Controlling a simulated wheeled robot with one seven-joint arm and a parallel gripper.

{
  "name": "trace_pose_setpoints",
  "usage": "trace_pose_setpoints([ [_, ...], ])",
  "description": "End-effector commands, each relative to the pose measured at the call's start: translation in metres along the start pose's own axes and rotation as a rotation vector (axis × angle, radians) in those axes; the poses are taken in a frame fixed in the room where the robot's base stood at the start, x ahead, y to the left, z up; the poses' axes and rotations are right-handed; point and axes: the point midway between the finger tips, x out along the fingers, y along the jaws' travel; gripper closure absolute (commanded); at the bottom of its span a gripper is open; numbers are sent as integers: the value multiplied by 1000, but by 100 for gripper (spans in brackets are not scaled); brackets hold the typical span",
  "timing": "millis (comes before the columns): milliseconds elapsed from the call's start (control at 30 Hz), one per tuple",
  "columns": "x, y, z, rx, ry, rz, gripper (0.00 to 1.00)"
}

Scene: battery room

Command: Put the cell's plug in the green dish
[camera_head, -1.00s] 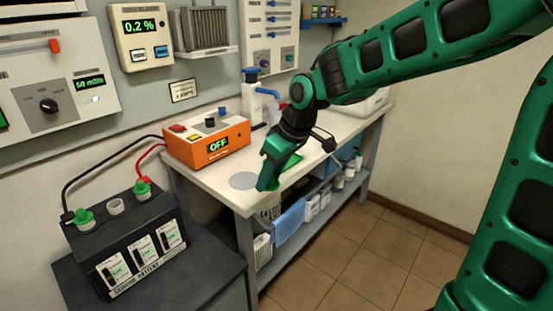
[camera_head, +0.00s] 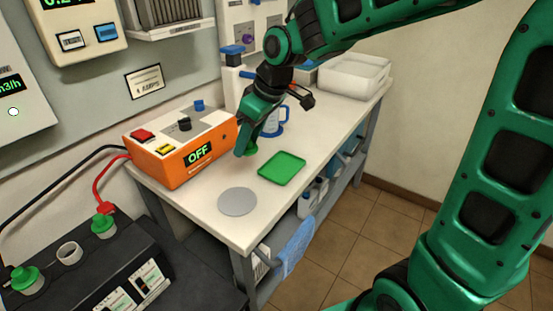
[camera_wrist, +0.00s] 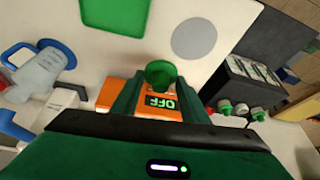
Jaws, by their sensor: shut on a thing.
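My gripper (camera_head: 247,150) is shut on a green plug (camera_wrist: 160,73), held between the fingertips in the wrist view. In the head view the gripper hangs over the bench beside the orange charger, to the left of and behind the green dish. The fingers mostly hide the plug there. The green dish (camera_head: 282,168) is a flat square tray, empty, on the white bench; it also shows in the wrist view (camera_wrist: 115,14). The black battery (camera_head: 110,275) at lower left has an open white port (camera_head: 69,253) between two green plugs (camera_head: 103,226).
The orange charger (camera_head: 180,150), reading OFF, stands close to the gripper. A grey disc (camera_head: 238,202) lies in front of the dish. A blue-handled jug (camera_head: 272,121) stands behind it, and a white tub (camera_head: 355,75) is farther back. Bench right of the dish is clear.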

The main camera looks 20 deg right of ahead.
Motion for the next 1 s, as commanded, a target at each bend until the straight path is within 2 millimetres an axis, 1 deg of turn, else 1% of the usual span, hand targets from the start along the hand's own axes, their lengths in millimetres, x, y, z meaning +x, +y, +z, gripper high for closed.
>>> trace_pose_setpoints([
  [167, 12, 26, 19, 4, -4, -3, 80],
  [400, 30, 68, 48, 3, -3, -3, 80],
  [533, 37, 87, 61, 2, -3, -2, 80],
  [633, 40, 95, 66, -1, -1, -2, 80],
  [767, 45, 99, 70, -2, -2, -4, 80],
  [1000, 73, 100, 82, -1, -3, -4, 80],
])
